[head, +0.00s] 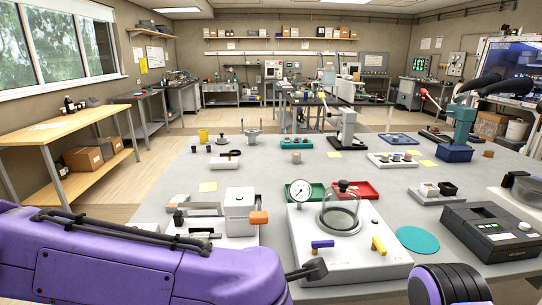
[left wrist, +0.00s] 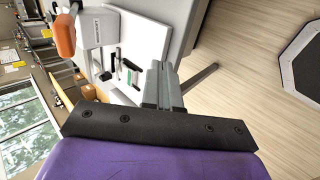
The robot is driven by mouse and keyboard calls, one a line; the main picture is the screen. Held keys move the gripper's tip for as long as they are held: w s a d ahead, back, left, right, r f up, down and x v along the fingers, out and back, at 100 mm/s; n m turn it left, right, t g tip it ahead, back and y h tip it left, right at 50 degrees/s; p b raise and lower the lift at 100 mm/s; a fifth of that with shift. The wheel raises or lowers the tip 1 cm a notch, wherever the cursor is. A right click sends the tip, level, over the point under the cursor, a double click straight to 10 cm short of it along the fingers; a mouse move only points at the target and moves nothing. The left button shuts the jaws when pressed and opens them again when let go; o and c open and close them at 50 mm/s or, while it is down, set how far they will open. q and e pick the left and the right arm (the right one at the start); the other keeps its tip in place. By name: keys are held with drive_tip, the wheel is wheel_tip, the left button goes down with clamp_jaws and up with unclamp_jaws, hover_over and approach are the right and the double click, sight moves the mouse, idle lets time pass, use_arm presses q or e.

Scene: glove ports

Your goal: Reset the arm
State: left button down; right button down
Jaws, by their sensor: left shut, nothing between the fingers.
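My left arm, purple with a black cable, comes in from the left along the bottom of the head view. Its dark left gripper (head: 308,271) is at the near edge of the bench, beside the white base unit with a glass chamber (head: 340,215). In the left wrist view the grey fingers of the left gripper (left wrist: 162,85) are together and empty, out past the bench edge with the wooden floor behind. A purple and black rounded part of mine shows at the bottom right of the head view; my right gripper is not seen.
A white box device with an orange knob (head: 240,207) stands left of the chamber unit. A dark grey instrument (head: 490,232) and a teal disc (head: 417,239) lie to the right. Red tray (head: 362,189) and green tray (head: 318,190) sit behind. The bench's middle (head: 270,172) has free room.

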use_arm(q)
drive_tip(key=a+f+m+y, duration=0.1)
drive_tip(key=a+f+m, duration=0.3)
drive_tip(key=f, duration=0.8)
drive_tip(key=a+f+m, duration=0.2)
drive_tip(key=a+f, duration=0.3)
drive_tip(key=f, duration=0.8)
drive_tip(key=s+a+f+m+g+y, duration=0.1)
drive_tip(key=s+a+f+m+g, duration=0.1)
drive_tip(key=s+a+f, duration=0.6)
drive_tip(key=s+a+f+m+g+y, duration=0.1)
drive_tip(key=s+a+f+m+g, duration=0.2)
drive_tip(key=s+a+f, duration=0.5)
drive_tip(key=s+a+m, duration=0.1)
drive_tip(key=s+a, duration=0.1)
drive_tip(key=s, duration=0.3)
drive_tip(key=shift+a, duration=0.2)
drive_tip(key=shift+s, duration=0.15)
